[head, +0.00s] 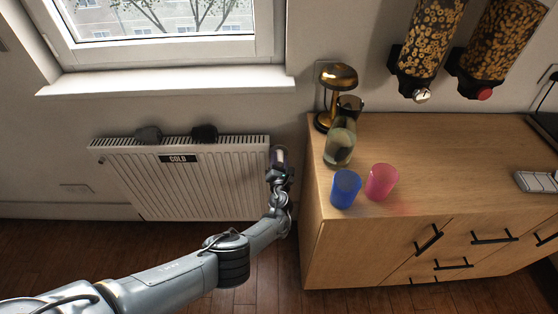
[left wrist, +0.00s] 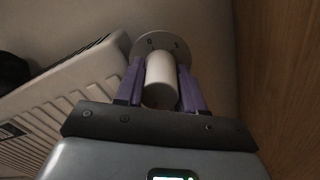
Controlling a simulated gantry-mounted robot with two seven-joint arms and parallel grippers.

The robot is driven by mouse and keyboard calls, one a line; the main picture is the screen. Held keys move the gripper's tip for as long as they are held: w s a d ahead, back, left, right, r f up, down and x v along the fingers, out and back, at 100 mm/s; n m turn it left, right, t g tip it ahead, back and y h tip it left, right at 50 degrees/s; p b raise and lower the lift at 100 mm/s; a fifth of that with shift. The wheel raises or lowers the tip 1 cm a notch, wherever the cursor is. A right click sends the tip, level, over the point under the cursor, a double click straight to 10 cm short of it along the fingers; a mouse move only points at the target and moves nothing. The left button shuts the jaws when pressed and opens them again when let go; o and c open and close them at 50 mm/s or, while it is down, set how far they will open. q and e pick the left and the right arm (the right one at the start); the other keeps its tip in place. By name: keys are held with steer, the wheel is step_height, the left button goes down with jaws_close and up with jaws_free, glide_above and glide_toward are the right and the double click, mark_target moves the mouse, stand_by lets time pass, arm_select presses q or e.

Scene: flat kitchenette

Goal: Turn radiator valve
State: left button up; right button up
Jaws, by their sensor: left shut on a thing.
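A white ribbed radiator (head: 200,185) hangs on the wall under the window, with a dark label reading "COLD" (head: 179,159) near its top. Its white cylindrical valve (left wrist: 160,80) shows in the left wrist view, with a round grey plate (left wrist: 165,42) behind it. My left gripper (head: 279,162) is at the radiator's right end. In the left wrist view its two purple fingers (left wrist: 160,88) stand on either side of the valve, shut on it. The valve is mostly hidden by my gripper in the head view. My right gripper is in neither view.
A wooden cabinet (head: 430,145) stands close to the right of my left gripper, bearing a blue cup (head: 345,189), a pink cup (head: 382,182) and a brass lamp (head: 338,77). Two dark items (head: 204,133) lie on the radiator's top. Floor is clear in front.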

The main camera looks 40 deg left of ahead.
arm_select(q)
steer(key=shift+s+a+f+m, duration=0.1)
steer(key=shift+f+m, duration=0.05)
steer(key=shift+m, duration=1.05)
steer(key=o, duration=1)
steer(key=shift+o, duration=0.2)
